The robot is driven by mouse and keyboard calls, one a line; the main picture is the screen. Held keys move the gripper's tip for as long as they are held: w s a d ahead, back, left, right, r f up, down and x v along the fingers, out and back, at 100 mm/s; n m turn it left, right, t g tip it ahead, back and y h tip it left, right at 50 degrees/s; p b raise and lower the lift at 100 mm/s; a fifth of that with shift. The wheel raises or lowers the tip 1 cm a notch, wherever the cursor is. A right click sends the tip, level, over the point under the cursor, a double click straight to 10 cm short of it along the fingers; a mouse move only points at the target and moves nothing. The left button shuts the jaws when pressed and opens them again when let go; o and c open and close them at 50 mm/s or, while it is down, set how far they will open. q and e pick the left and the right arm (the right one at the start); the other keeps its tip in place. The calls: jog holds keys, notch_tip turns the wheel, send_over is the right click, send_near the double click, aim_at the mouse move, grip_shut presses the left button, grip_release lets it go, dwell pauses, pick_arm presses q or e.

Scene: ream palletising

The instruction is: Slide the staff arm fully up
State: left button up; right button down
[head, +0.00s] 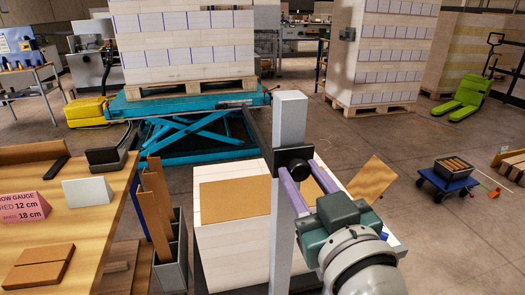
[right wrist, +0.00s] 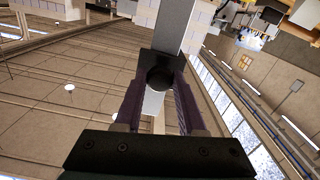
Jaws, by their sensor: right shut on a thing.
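The staff (head: 289,120) is a pale grey upright post in the middle of the head view, beside a low stack of paper. Its black staff arm (head: 288,155), a sliding block with a round knob, sits part-way up the post, with bare post above and below. My right gripper (head: 297,170) reaches it from the front right, its purple fingers on either side of the knob, shut on it. In the right wrist view the black block (right wrist: 160,60) and knob lie between the fingertips (right wrist: 161,80). My left gripper is out of view.
The low paper stack (head: 225,235) with a brown board on top stands behind the post. A wooden table (head: 95,225) is at the left, with a bin of brown boards (head: 170,250) beside it. A blue lift table (head: 190,107) carries a tall ream stack.

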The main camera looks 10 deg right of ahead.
jog(key=shift+w+r, duration=0.1)
jog(key=shift+r, duration=0.4)
jog(key=c, duration=0.9)
grip_release()
jog(key=o, duration=0.4)
jog(key=shift+f, duration=0.25)
jog(key=shift+s, duration=0.2)
jog(key=s, duration=0.9)
jog(key=shift+s+d, duration=0.15)
jog(key=shift+s, duration=0.2)
